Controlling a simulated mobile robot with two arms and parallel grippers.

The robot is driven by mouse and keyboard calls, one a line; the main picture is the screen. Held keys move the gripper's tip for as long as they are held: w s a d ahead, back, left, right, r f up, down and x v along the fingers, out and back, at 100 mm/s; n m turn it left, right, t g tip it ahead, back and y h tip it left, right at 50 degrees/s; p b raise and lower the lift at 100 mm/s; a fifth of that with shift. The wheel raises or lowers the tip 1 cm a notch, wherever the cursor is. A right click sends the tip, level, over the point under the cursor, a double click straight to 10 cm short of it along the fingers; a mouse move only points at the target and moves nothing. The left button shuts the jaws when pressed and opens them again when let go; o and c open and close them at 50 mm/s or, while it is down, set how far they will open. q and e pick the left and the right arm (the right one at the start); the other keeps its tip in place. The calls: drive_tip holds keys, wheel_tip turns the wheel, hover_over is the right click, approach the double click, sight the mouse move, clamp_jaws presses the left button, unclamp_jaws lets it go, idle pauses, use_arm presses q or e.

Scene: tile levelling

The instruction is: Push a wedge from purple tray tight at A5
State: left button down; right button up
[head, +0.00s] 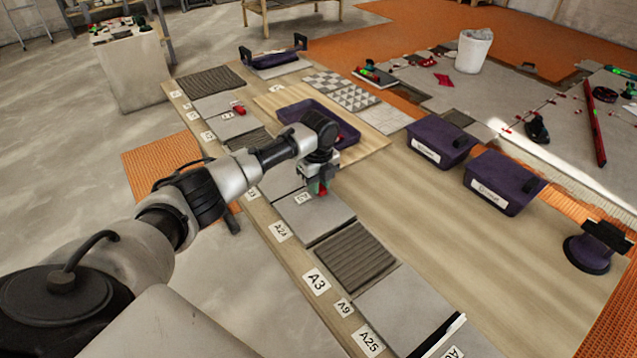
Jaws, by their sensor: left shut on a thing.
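My left gripper (320,186) reaches in from the left and points down over the row of tiles. It is shut on a small red wedge (323,191), mostly hidden between the fingers, just above or at the far edge of a grey tile (316,217). I cannot tell whether the wedge touches the tile. A small label (302,198) lies beside the gripper, too small to read surely; I cannot pick out A5. A purple tray (345,132) sits behind the wrist, partly hidden by my arm. My right gripper is not in view.
Labels A3 (317,281), A9 (344,307) and A25 (369,341) line the table edge. A ribbed tile (355,257) lies nearer. Two purple bins (440,143) (503,181) and a dark suction tool (594,246) stand right. Another red wedge (239,109) lies farther left. The table's middle right is clear.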

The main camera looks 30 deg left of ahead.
use_arm(q)
drive_tip(key=c, duration=0.9)
unclamp_jaws()
drive_tip(key=shift+a+r, duration=0.1)
wheel_tip(320, 180, up, 11)
